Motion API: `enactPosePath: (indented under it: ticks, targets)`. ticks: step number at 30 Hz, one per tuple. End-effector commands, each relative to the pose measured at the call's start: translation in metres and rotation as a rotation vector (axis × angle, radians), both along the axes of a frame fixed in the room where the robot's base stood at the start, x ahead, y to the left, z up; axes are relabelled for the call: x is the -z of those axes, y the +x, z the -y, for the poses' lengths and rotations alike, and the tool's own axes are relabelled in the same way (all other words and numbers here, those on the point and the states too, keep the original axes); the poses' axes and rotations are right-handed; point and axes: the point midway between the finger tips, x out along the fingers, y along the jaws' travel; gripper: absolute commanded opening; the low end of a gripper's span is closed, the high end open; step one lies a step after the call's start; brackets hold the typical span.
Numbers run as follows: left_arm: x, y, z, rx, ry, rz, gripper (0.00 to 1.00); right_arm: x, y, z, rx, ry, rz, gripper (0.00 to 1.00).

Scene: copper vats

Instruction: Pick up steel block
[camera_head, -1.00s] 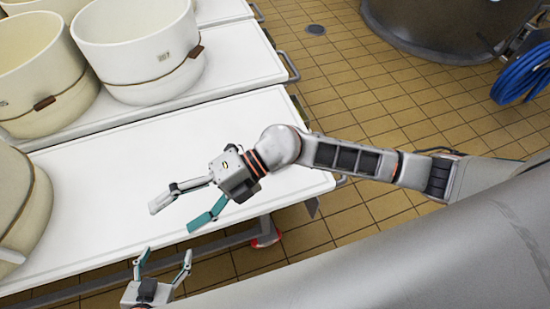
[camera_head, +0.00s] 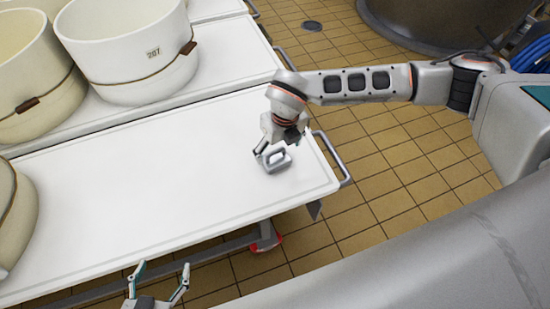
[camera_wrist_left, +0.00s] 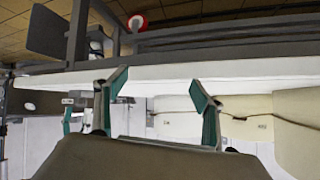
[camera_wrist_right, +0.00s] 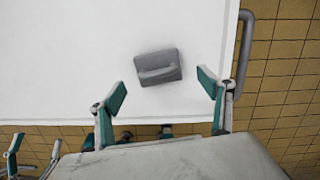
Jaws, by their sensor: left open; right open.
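Cream vats (camera_head: 130,45) stand on the table behind, and another vat (camera_head: 14,215) is at the left end of this table. A metal handle rail (camera_head: 333,160) sticks out at the table's right end. The table middle is clear.

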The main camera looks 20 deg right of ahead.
Motion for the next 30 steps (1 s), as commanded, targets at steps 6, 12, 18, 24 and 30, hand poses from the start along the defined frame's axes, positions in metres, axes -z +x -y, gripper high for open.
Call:
enactPosePath:
  ticks: [6, 12, 18, 24, 30]
  targets:
    - [0.008, -0.006, 0.005, 0.006, -0.007, -0.014, 0.69, 0.026, 0.004, -0.003, -0.001, 0.003, -0.007, 0.78]
    - [0.007, -0.004, 0.007, 0.017, -0.008, -0.008, 0.69, 0.051, 0.008, -0.005, -0.002, 0.003, -0.006, 0.78]
    - [-0.002, 0.005, 0.007, 0.02, -0.006, 0.013, 0.69, 0.049, 0.011, -0.005, -0.002, 0.003, 0.002, 0.78]
    - [-0.003, 0.007, 0.007, 0.018, -0.009, 0.019, 0.69, 0.049, 0.011, -0.005, -0.002, 0.003, 0.001, 0.4]
    - [-0.001, 0.006, 0.007, 0.016, -0.011, 0.016, 0.69, 0.047, 0.013, -0.006, -0.003, 0.006, 0.005, 0.03]
